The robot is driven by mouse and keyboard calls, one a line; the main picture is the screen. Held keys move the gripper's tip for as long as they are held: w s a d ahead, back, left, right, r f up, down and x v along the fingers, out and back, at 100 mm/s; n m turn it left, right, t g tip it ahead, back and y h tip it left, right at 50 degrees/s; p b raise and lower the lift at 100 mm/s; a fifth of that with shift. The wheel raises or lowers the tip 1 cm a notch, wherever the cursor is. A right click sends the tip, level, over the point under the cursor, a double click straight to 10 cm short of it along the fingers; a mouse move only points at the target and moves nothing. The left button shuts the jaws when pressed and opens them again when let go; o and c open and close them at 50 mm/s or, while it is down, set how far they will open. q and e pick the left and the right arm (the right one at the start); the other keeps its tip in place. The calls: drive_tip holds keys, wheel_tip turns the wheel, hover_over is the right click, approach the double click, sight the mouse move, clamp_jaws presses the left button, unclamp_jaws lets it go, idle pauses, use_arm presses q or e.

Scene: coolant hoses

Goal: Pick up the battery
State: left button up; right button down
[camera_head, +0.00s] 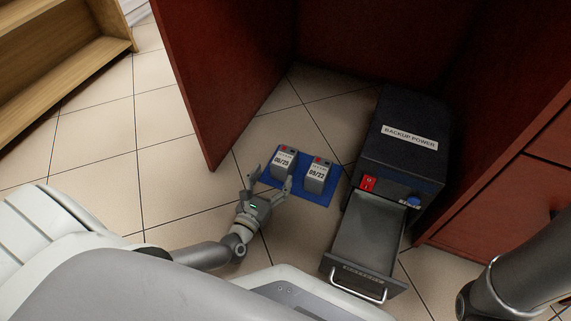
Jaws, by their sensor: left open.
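Two grey batteries stand side by side on a blue mat (316,198) on the tiled floor. The left battery (284,163) has a label that seems to read 05/25, and the right battery (317,175) one that reads 05/22. Both have red marks on top. My left gripper (270,180) is open, its fingers at the near left of the left battery; one finger overlaps its lower right side in the picture. Contact cannot be told. It holds nothing that I can see. My right arm (515,270) enters at the lower right; its gripper is out of view.
A black box labelled BACKUP POWER (408,135) stands right of the mat. Its empty-looking drawer (370,245) is pulled out, with a red switch (368,183) above. Red-brown desk panels (190,80) flank the space. A wooden shelf (70,70) stands far left. Floor at left is clear.

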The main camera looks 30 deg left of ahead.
sight(282, 161)
use_arm(q)
drive_tip(key=shift+w, duration=0.65)
drive_tip(key=w+b, duration=0.3)
drive_tip(key=w, duration=0.1)
drive_tip(key=shift+a, duration=0.1)
drive_tip(key=shift+w+r, duration=0.15)
drive_tip(key=shift+w, duration=0.35)
clamp_jaws()
drive_tip(key=shift+w+r, duration=0.1)
drive_tip(key=shift+r, duration=0.15)
